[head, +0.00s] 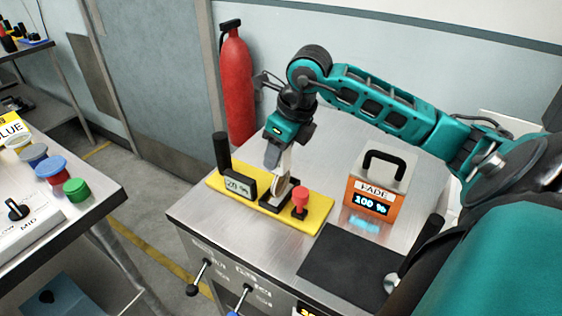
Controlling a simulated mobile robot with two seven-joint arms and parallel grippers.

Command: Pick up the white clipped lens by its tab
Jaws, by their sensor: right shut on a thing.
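My right gripper (277,158) reaches down over a yellow board (322,210) on the metal table. It is shut on the pale upright piece of the white clipped lens (286,166). The lower part of the lens is at a black holder on the board. Whether it still rests in the holder or is just clear of it I cannot tell. The gripper hides much of the lens and its tab. My left gripper is not in view.
An orange and white box (370,194) reading 100 % stands to the right. A dark mat (352,268) lies in front. A red extinguisher (236,85) stands behind.

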